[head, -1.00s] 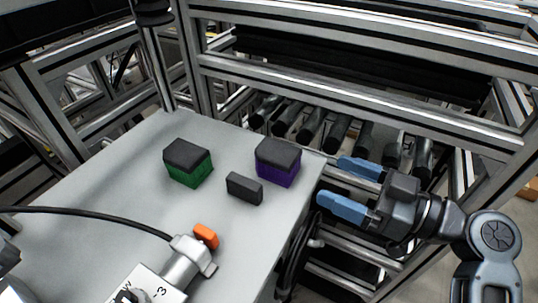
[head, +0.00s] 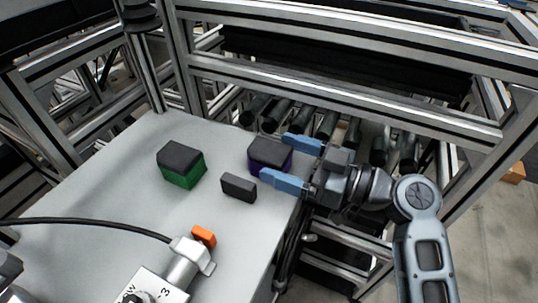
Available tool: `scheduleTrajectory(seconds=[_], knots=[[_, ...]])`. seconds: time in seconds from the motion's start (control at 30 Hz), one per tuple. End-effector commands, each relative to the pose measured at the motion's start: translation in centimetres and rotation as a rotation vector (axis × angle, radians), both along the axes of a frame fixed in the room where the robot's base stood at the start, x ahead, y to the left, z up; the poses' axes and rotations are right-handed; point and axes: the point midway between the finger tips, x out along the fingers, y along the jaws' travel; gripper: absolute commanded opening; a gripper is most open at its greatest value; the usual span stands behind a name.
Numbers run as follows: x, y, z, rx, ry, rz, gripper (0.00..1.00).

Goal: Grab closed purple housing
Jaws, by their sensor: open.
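The purple housing (head: 258,164) stands on the grey table near its right edge, with a black lid on top. My gripper (head: 273,157) has blue fingers and is open. Its two fingers reach in from the right, one at the far side of the housing and one at the near side. The near finger covers part of the purple front. I cannot tell whether either finger touches the housing.
A green housing (head: 184,175) with a black top stands to the left on the table (head: 110,190). A small black block (head: 239,188) lies just in front of the purple housing. A device with an orange part (head: 204,237) and a black cable is at the front. Metal frame bars and rollers are behind.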

Motion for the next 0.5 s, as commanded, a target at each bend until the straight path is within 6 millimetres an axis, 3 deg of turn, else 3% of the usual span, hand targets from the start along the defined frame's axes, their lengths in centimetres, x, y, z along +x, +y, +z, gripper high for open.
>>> scheduleTrajectory(seconds=[0.13,0.5], knots=[[-0.01,-0.02,-0.02,0.0,0.0,0.0,0.85],[-0.02,-0.02,-0.01,0.0,-0.001,0.0,0.5]])
